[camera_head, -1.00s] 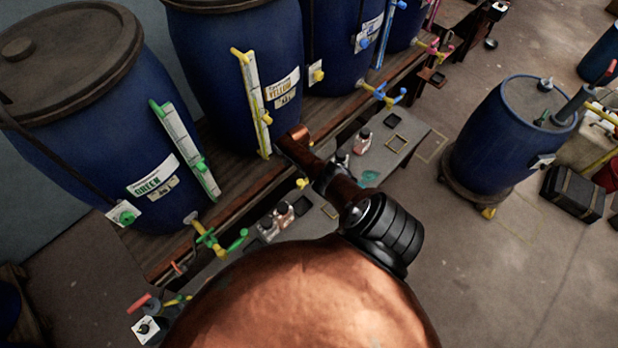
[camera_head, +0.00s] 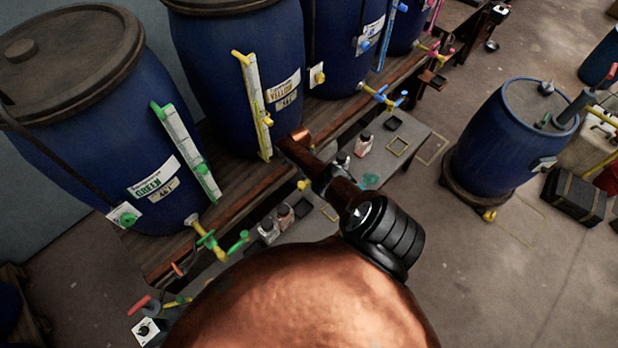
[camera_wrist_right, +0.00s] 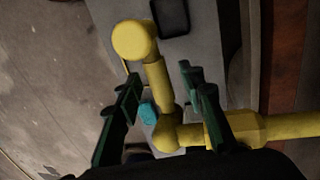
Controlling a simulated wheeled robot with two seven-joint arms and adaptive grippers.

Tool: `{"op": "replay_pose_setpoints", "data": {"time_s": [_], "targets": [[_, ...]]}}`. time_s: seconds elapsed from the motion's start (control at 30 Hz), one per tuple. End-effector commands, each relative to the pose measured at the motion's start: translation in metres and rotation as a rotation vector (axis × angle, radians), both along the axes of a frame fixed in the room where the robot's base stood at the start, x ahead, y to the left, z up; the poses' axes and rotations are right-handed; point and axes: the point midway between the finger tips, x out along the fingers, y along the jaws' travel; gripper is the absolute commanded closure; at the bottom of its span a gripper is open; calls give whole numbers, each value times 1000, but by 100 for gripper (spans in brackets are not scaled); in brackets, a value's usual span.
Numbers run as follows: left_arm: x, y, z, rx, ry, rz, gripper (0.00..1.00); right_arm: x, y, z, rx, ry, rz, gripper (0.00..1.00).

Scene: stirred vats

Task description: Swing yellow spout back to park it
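The yellow spout (camera_wrist_right: 157,82) shows large in the right wrist view, with a round end at the top and an elbow leading into a horizontal pipe (camera_wrist_right: 290,126) at right. My right gripper (camera_wrist_right: 160,88) is open, with one dark green finger on each side of the spout; a gap shows at the left finger. In the head view only a small yellow end of the spout (camera_head: 303,184) shows beside my right gripper (camera_head: 322,176), whose fingers I cannot make out there. The barrel labelled yellow (camera_head: 237,75) stands behind. My left gripper is not in view.
The green-labelled barrel (camera_head: 75,120) with its green-handled tap (camera_head: 208,240) stands at left; a blue-handled tap (camera_head: 382,95) is farther right. Small bottles (camera_head: 285,215) stand on the low grey bench (camera_head: 405,150). Open floor lies right of it, before another blue barrel (camera_head: 500,140).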

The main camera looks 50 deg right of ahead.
Motion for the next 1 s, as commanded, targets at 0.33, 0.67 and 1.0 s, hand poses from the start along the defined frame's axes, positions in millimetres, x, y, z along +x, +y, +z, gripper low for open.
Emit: {"op": "replay_pose_setpoints", "data": {"time_s": [0.33,0.67,1.0], "targets": [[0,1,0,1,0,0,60,4,0,21,0,-2,1,64],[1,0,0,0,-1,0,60,18,-2,87,0,-3,0,64],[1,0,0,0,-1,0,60,23,-2,117,0,0,0,64]]}}
